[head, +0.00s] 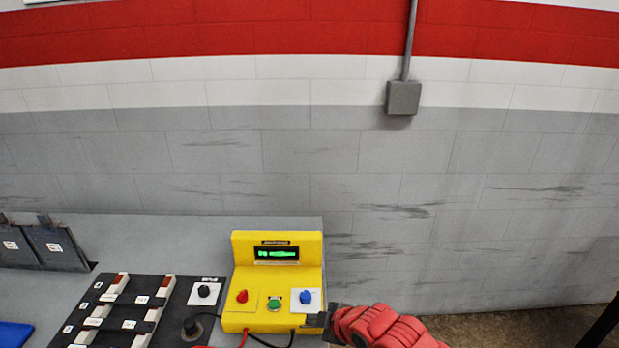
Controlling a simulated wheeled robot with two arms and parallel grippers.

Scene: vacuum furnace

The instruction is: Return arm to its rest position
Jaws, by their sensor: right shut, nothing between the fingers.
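My right gripper (318,320) is at the bottom centre-right of the head view, with its red arm coming in from the lower right. Its dark fingers are closed and empty. They are beside the lower right corner of a yellow control box (278,247); I cannot tell whether they touch it. The box has a lit green display (276,254), a red knob (242,296), a green button (274,304) and a blue knob (306,297). The blue knob is just above and left of the fingertips. My left gripper is not in view.
The box stands on a grey table (190,240). Left of it are a black panel (120,312) with labelled slots, dark plates (50,245) and a blue object (14,334). Cables run at the box's front. A wall stands behind; the space right of the table is open.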

